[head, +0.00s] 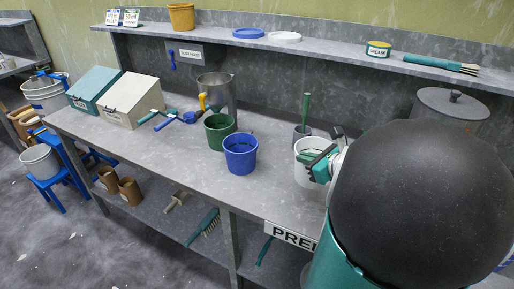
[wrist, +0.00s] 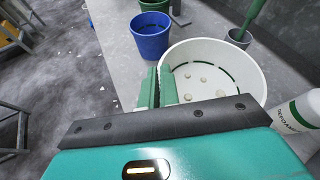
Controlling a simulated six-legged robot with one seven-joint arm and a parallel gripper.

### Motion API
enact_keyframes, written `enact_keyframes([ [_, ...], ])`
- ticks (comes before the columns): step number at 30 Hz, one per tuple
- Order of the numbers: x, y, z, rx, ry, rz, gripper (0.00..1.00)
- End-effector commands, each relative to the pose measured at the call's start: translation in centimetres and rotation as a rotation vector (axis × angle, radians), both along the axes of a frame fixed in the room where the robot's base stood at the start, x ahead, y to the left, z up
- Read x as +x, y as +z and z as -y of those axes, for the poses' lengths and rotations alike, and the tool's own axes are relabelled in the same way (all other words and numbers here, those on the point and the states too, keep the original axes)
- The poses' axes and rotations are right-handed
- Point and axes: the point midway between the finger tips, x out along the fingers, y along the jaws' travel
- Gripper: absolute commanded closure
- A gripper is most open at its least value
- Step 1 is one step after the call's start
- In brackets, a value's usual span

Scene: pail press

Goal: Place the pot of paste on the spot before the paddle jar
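The pot of paste appears to be the white round pot (wrist: 258,82), with pale lumps on the surface inside. In the head view the pot (head: 304,173) is at the bench's right part, partly behind my gripper (head: 324,164). In the wrist view my gripper's green fingers (wrist: 158,88) are close together at the pot's left rim, one on each side, seemingly pinching it. The pot looks upright; its base is hidden in the wrist view. The paddle jar (head: 301,133), a grey jar with a green handle, stands just behind the pot. It also shows in the wrist view (wrist: 238,38).
A blue pail (head: 240,158) and a green pail (head: 218,134) stand left of the pot. A labelled white bottle (wrist: 297,115) is close at its right. A grey lidded drum (head: 448,107) stands at the back right. The bench's front left (head: 150,148) is clear.

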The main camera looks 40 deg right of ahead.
Motion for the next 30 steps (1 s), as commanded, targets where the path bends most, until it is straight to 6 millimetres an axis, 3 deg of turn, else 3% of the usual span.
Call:
enact_keyframes([
  [6, 2.8, -3.2, 1.3, 0.003, 0.001, 0.001, 1.00],
  [12, 4.4, -5.0, 2.1, -0.001, 0.002, 0.003, 1.00],
  [17, 4.9, -5.8, 2.3, 0.000, 0.002, 0.003, 1.00],
  [24, 5.0, -8.7, 2.4, 0.000, 0.000, 0.003, 1.00],
  [30, 5.0, -8.9, 2.4, -0.003, 0.002, 0.004, 1.00],
])
